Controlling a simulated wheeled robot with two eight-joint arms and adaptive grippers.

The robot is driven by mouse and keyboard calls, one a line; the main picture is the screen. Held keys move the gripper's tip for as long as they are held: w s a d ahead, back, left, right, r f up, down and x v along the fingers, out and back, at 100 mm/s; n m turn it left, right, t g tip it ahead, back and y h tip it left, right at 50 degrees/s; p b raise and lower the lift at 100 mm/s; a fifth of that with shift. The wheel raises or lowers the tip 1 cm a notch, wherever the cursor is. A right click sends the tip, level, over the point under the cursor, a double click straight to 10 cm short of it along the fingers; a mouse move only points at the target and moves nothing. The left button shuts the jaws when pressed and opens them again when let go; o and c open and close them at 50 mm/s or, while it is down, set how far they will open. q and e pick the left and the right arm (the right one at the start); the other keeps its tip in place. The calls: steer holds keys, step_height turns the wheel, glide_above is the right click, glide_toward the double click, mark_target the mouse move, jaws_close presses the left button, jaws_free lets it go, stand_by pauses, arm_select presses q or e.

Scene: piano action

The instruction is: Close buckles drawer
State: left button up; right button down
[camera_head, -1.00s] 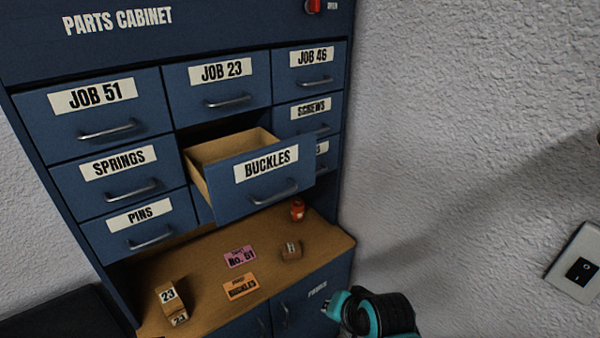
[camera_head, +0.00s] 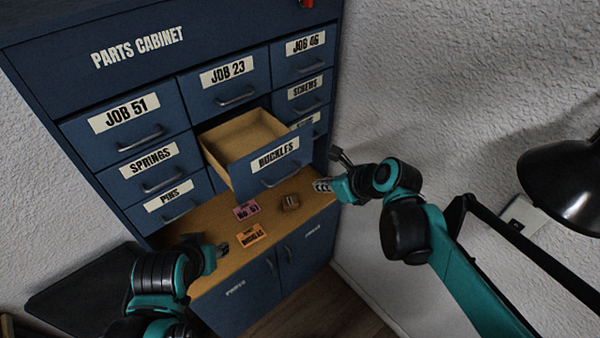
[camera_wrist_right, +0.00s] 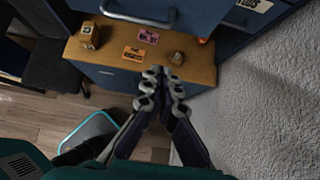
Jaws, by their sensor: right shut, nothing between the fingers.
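The buckles drawer (camera_head: 262,177) is pulled well out of the blue parts cabinet in the head view. Its tan inside shows and looks empty. Its front carries a white BUCKLES label and a metal handle. My right gripper (camera_head: 321,185) is shut and empty, to the right of the drawer front and a little apart from it. In the right wrist view its fingers (camera_wrist_right: 162,72) meet above the ledge, below a blue drawer front with a handle (camera_wrist_right: 137,16). My left gripper (camera_head: 223,249) is low by the ledge's front left edge; its fingers are too small to read.
The wooden ledge (camera_head: 208,215) under the drawers holds a pink card (camera_head: 246,210), an orange card (camera_head: 252,235) and a small brown block (camera_head: 290,202). Other drawers look shut. A black lamp (camera_head: 565,180) stands at the right. The wall is right of the cabinet.

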steer(key=w+a+f, duration=0.5)
steer(key=w, duration=0.3)
steer(key=shift+a+f, duration=0.35)
steer(key=shift+a, duration=0.05)
